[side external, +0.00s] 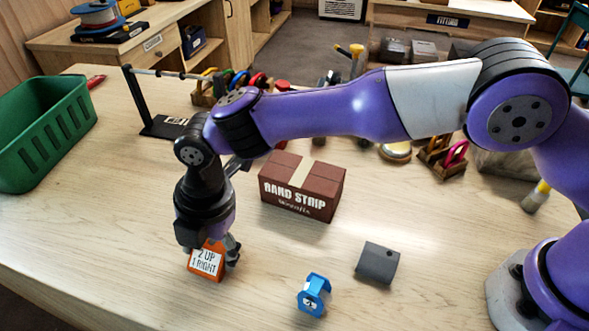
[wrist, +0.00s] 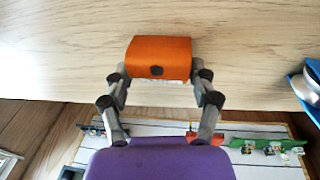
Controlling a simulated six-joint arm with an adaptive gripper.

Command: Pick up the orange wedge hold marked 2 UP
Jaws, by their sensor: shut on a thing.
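The orange wedge hold (side external: 207,262), with a white label reading "2 UP" and "1 RIGHT", is near the table's front left. My gripper (side external: 212,248) points down over it and is shut on it, with a finger at either side. In the wrist view the orange hold (wrist: 160,57) shows its plain orange face and a dark round hole, between the two fingers of my gripper (wrist: 160,78). Its label is mostly hidden there. I cannot tell whether its underside touches the table.
A blue hold (side external: 313,294) and a dark grey hold (side external: 377,263) lie to the right. A brown "RAND STRIP" box (side external: 302,187) stands behind. A green crate (side external: 45,130) is at the far left. The table (side external: 110,225) left of my gripper is clear.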

